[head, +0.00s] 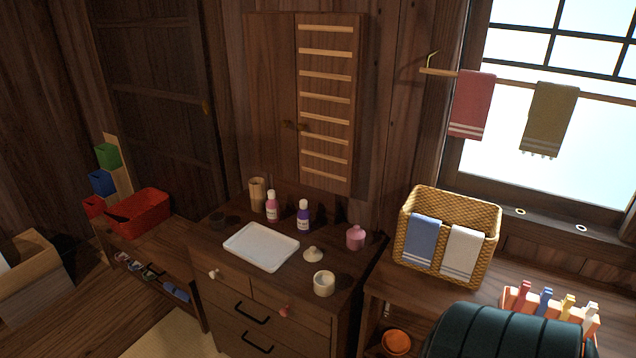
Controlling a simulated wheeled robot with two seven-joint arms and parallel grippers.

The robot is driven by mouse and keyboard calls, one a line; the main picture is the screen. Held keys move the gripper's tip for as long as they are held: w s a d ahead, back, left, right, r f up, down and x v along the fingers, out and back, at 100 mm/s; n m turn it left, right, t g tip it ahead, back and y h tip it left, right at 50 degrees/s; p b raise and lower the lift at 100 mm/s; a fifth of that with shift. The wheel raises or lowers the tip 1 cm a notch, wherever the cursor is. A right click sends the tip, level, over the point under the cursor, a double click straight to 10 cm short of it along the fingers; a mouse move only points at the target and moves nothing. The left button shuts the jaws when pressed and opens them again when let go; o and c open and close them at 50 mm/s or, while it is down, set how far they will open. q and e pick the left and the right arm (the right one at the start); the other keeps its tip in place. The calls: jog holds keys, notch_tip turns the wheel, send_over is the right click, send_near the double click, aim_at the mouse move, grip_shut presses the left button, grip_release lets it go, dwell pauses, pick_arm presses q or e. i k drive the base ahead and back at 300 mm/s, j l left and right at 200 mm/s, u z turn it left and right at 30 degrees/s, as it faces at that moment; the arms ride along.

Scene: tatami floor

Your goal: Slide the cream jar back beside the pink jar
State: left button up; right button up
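The cream jar (323,285) stands upright near the front right of the dark wooden cabinet top (290,282). It looks open. A cream lid with a knob (312,255) lies behind it, apart from it. The pink jar (355,238) stands farther back at the right, with its knobbed lid on. A clear gap separates the cream jar from the pink jar. Neither of my grippers shows in the head view.
A white tray (262,236) lies left of the lid. A pink bottle (272,208), a purple bottle (303,216) and a wooden cup (257,194) stand behind. A wicker basket with towels (484,273) stands right. Bare top lies between the jars.

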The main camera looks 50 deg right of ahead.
aim_at(324, 280)
jog(key=z, duration=1.45)
